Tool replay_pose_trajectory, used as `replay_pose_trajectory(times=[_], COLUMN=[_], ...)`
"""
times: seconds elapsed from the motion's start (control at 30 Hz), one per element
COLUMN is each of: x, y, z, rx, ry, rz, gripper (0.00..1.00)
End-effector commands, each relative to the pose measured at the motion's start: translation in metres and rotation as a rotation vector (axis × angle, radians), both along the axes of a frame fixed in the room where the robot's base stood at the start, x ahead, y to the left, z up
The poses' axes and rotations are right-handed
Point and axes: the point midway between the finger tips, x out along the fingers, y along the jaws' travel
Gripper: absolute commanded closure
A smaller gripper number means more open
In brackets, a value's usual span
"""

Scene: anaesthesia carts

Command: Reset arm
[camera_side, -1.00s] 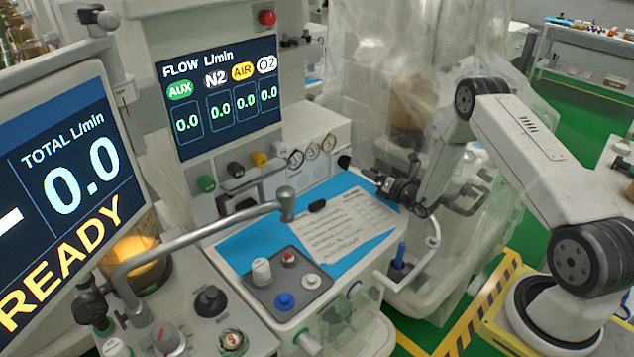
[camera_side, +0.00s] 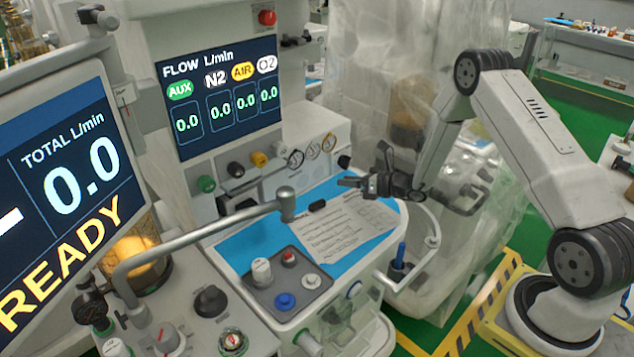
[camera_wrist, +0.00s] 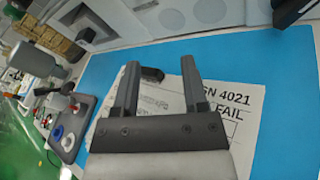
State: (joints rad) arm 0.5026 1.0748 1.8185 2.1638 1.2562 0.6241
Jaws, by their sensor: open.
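My gripper (camera_side: 352,182) hangs over the right part of the blue work surface (camera_side: 240,250), above the printed sheet (camera_side: 345,228). Its jaws point left in the side view. In the wrist view my gripper (camera_wrist: 158,90) shows two fingers apart with nothing between them. The sheet (camera_wrist: 235,105) lies below the fingers, and the text "4021" and "FAIL" can be read on it. A small black object (camera_side: 317,206) lies at the sheet's far edge. It also shows in the wrist view (camera_wrist: 152,74), between the fingers in the picture but beyond them.
A grey tube arm (camera_side: 200,232) crosses the front left. A knob panel (camera_side: 288,283) sits on the near part of the surface. The flow display (camera_side: 218,98) and gauges (camera_side: 312,150) stand behind. Plastic-draped equipment (camera_side: 415,90) is behind my arm. A blue-handled item (camera_side: 400,252) stands at the right edge.

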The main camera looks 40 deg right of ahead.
Motion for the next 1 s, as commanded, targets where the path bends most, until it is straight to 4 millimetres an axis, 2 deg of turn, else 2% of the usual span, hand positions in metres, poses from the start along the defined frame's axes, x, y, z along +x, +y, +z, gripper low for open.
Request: replay_pose_trajectory(times=[0.03,0.2,0.5,0.7,1.0], x=[-0.003,-0.025,-0.081,-0.123,-0.178], y=[0.016,0.064,0.123,0.142,0.146], z=[0.007,0.020,0.037,0.045,0.057], rx=[-0.045,-0.218,-0.558,-0.806,-1.200], ry=[0.009,0.041,0.038,-0.009,-0.148], rz=[0.072,0.321,0.757,1.040,1.443], gripper=[0.44,0.44,0.44,0.44,0.44])
